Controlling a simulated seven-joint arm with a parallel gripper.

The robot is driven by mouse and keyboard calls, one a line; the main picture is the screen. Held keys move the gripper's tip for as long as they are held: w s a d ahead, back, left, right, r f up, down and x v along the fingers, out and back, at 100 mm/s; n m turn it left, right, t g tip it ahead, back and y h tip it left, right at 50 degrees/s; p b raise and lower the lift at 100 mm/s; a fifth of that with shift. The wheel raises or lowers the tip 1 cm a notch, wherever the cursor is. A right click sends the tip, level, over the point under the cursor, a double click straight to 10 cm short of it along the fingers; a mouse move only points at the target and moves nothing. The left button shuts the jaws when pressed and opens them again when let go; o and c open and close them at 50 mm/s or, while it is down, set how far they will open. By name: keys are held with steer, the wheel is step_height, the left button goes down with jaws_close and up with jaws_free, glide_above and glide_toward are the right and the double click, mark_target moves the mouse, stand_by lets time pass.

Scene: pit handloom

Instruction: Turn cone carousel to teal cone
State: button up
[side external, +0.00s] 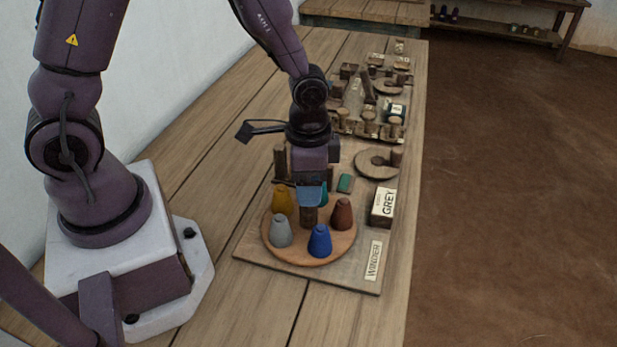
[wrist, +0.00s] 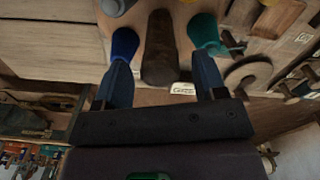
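The cone carousel (side external: 299,257) is a round wooden disc on a board. It carries a yellow cone (side external: 282,201), a grey cone (side external: 280,231), a blue cone (side external: 319,241), a red-brown cone (side external: 342,214) and a teal cone (side external: 324,195), the last partly hidden behind my gripper. A brown post (side external: 309,216) stands at its middle. My gripper (side external: 311,193) points down over the post. In the wrist view my gripper (wrist: 160,68) is open, with the post (wrist: 160,48) between its fingers. The blue cone (wrist: 125,43) and teal cone (wrist: 205,33) show near the fingertips.
A block labelled GREY (side external: 382,207) stands right of the carousel. A WINDER label (side external: 373,260) lies on the board's right edge. A round wooden piece with a peg (side external: 372,165) and several fixtures stand farther back. The near tabletop is clear.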

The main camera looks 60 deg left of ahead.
step_height(320, 180, up, 13)
stand_by(0.7)
steer(key=s+a+r+n+t, duration=0.4)
steer(key=s+r+n+t, duration=0.1)
steer(key=s+r, duration=0.5)
steer(key=shift+s+r+t, duration=0.15)
steer(key=shift+s+t, duration=0.15)
steer(key=shift+s, duration=0.1)
